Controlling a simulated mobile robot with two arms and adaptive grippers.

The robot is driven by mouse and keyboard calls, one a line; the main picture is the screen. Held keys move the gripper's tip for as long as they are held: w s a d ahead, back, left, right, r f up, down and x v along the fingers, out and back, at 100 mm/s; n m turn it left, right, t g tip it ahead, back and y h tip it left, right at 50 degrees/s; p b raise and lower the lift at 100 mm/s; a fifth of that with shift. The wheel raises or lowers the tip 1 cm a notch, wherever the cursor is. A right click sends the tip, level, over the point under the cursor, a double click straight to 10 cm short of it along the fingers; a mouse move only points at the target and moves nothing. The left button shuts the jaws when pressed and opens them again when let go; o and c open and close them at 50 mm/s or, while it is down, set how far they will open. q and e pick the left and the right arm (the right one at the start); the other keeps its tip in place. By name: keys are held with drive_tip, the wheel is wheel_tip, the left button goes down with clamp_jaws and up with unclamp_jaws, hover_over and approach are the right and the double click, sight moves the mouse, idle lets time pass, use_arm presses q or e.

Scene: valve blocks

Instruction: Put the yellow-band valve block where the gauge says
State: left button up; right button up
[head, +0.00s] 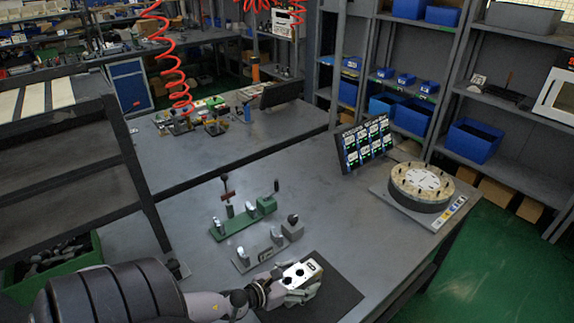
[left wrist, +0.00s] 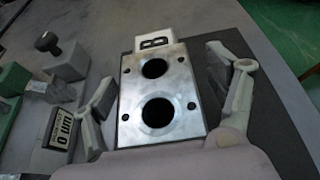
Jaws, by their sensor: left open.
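A metal valve block (left wrist: 160,114) with two large dark holes and small corner holes lies between the fingers of my left gripper (left wrist: 161,78) in the left wrist view. The fingers are open, one on each side, with gaps to the block. A white tag marked B (left wrist: 153,43) shows at the block's far end. I see no yellow band on it. My right gripper is not in view.
A green fixture (head: 240,221) with levers and a grey fixture (head: 254,257) stand left of the block. The table between is clear.

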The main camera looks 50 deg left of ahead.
use_arm(q)
drive_tip(key=b+v, duration=0.2)
drive_tip(key=v, duration=1)
idle(0.4)
